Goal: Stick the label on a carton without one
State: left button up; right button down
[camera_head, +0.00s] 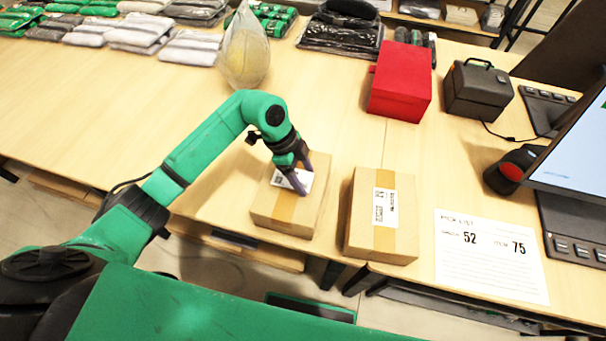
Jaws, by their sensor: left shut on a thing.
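A brown carton (283,212) with a tan tape strip stands near the table's front edge. My left gripper (302,184) is over the top of this carton, with its fingers pointing down. It is shut on a white label (281,181), which shows between and beside the fingers at the carton's top face. I cannot tell whether the label touches the cardboard. A second carton (360,228) stands just to the right, apart from the first, and has a white printed label (386,207) on its top. My right gripper is out of view.
A pick list sheet (490,255) lies right of the cartons. Behind are a red box (402,80), a black printer-like box (478,90) and a scanner (512,170). A monitor (580,150) stands at right.

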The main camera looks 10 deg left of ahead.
aim_at(304, 181)
pick_arm(q)
jog(key=shift+s+f+p, duration=0.3)
jog(key=shift+f+p, duration=0.05)
dwell(0.4)
jog(key=o, duration=0.7)
jog(key=shift+d, duration=0.1)
jog(key=shift+c, duration=0.9)
jog(key=shift+o, duration=1)
notch_tip(304, 181, up, 10)
jog(key=p, duration=0.8)
jog(key=shift+w+f, duration=0.2)
jog(key=shift+f, duration=0.05)
